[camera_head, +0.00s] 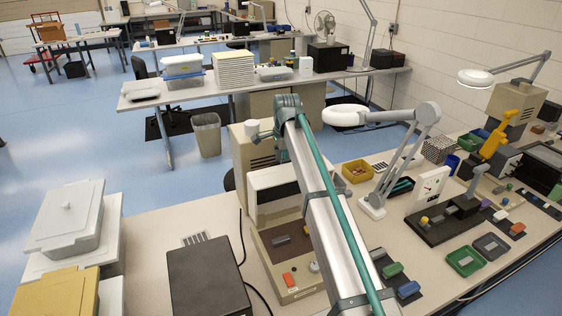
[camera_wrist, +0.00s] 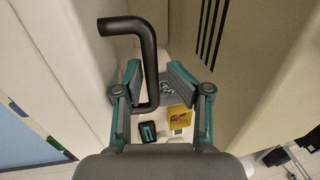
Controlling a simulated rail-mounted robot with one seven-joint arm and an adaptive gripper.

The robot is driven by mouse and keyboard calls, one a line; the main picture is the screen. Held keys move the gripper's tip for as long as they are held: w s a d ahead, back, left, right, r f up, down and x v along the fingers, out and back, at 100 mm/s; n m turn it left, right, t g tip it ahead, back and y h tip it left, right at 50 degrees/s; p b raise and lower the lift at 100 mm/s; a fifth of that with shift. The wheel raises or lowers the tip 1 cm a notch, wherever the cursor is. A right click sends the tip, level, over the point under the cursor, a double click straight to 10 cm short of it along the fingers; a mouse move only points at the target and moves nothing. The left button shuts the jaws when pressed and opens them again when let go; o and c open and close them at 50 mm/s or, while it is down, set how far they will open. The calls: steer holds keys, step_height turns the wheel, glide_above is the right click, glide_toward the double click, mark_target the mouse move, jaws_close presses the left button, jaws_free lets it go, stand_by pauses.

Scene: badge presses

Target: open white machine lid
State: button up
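A pale machine with a white front section (camera_head: 273,190) stands on the near bench, partly hidden behind my arm. I cannot tell the state of its lid. A white box-like unit (camera_head: 66,222) with a knobbed cover stands at the left; its cover looks closed. In the wrist view, my gripper (camera_wrist: 153,70) is open, with its two fingers apart. A black bent bar (camera_wrist: 148,48) shows beside and partly between the fingers, close to the left one. I cannot tell whether they touch. Cream panels (camera_wrist: 75,55) flank the gripper. The fingers cannot be made out in the head view.
A desk lamp (camera_head: 402,150) stands to the right of my arm. A dark box (camera_head: 207,278) and a yellow unit (camera_head: 58,294) are at the front left. A yellow bin (camera_head: 357,171) sits behind the lamp base. Several trays lie at the right.

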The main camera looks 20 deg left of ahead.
step_height(320, 180, up, 11)
steer(key=s+d, duration=0.1)
steer(key=shift+s+d+r, duration=0.15)
steer(key=shift+s+d, duration=0.15)
